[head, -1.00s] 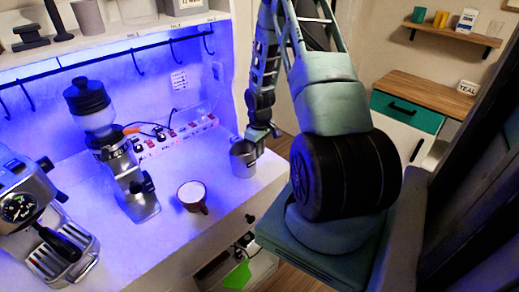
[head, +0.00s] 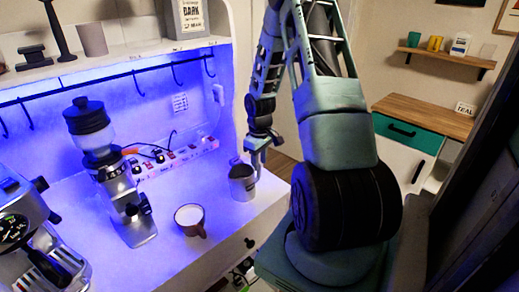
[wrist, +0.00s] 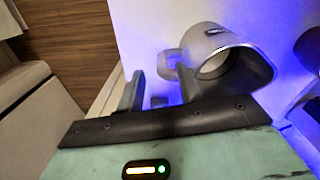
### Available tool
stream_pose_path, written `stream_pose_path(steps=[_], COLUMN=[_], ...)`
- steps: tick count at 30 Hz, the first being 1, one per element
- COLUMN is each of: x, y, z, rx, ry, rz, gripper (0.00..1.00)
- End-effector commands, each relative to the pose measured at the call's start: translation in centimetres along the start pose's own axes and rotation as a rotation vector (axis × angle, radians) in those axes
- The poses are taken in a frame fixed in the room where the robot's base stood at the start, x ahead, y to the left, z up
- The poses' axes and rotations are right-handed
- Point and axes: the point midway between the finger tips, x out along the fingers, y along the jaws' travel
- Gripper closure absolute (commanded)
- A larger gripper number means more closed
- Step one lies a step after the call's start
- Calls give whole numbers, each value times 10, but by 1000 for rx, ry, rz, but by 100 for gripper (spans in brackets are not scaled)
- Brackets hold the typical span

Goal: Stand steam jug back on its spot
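The steam jug (head: 242,187) is a grey metal jug standing upright on the white counter near its right end. In the wrist view the jug (wrist: 245,68) shows its open mouth, and its handle (wrist: 169,62) points toward my fingers. My gripper (head: 265,152) is just above and to the right of the jug in the head view. In the wrist view my gripper (wrist: 160,88) has its two fingers apart, with the handle near the tips and a gap between. Whether a finger touches the handle is unclear.
A brown cup (head: 190,220) with pale contents stands left of the jug. A grinder (head: 120,180) and an espresso machine (head: 35,235) stand further left. A power strip (head: 180,157) runs along the back. The counter's right edge is close to the jug.

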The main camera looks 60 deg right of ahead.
Motion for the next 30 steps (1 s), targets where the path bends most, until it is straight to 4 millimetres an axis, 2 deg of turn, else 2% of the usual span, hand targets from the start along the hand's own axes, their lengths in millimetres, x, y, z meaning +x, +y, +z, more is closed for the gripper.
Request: stream_pose_path(steps=[3,9,13,19,21,23,26,29,30], x=[-22,-53,-64,-69,-71,-75,-87,-103,-110], y=[1,1,0,-1,-7,-21,-68,-138,-169], z=[0,-1,0,0,-4,-10,-28,-41,-42], rx=[0,1,0,-2,-10,-28,-88,-171,-206], ry=[4,3,1,0,1,3,9,16,18], rz=[3,2,1,-1,-1,-3,-6,-14,-18], gripper=[64,64,64,64,64,64,64,64,64])
